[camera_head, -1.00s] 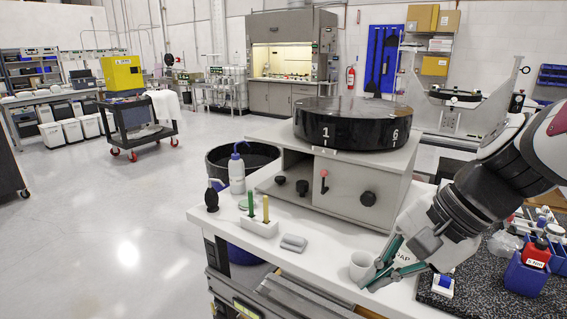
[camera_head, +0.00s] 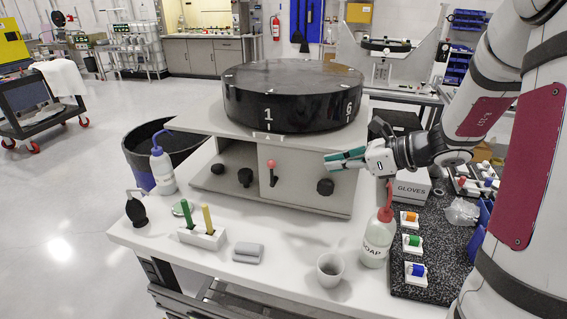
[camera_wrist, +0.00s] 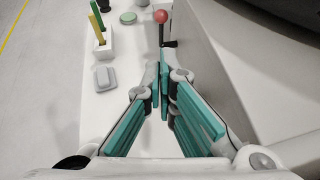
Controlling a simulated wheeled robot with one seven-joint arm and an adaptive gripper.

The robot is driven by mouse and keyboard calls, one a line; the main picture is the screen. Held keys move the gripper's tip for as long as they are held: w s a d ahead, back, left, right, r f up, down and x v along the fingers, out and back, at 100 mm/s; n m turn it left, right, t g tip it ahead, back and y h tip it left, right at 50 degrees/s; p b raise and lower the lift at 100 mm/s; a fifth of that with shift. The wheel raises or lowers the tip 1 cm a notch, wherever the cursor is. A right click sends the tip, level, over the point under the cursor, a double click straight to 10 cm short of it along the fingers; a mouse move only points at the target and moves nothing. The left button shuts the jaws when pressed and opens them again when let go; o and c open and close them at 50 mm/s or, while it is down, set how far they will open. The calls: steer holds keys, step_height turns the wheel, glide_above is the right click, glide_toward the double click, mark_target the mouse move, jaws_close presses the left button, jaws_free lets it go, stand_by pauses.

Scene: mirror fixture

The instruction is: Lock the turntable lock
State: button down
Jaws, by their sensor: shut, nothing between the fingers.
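The black round turntable (camera_head: 292,98) sits on a grey cabinet, with the white numbers 1 and 6 on its side. A small lever with a red ball knob (camera_head: 271,166) stands upright on the cabinet's front face; the red knob also shows at the top of the wrist view (camera_wrist: 161,17).
On the white bench stand a soap bottle (camera_head: 379,238), a white cup (camera_head: 330,268), a grey block (camera_head: 248,252) and a holder with green and yellow sticks (camera_head: 203,236). A gloves box (camera_head: 411,187) is below my wrist. The bench between lever and cup is clear.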

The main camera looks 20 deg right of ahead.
steer(key=shift+a, duration=0.1)
glide_toward(271, 170)
steer(key=f+x, duration=0.1)
steer(key=x, duration=0.3)
steer(key=shift+w+a+r+p, duration=0.2)
steer(key=shift+w+p, duration=0.1)
steer(key=shift+p, duration=0.1)
stand_by(0.4)
steer(key=shift+w+a+r+g+h+p, duration=0.1)
steer(key=shift+a+r+g+h+p, duration=0.1)
steer(key=shift+g+h+p, duration=0.15)
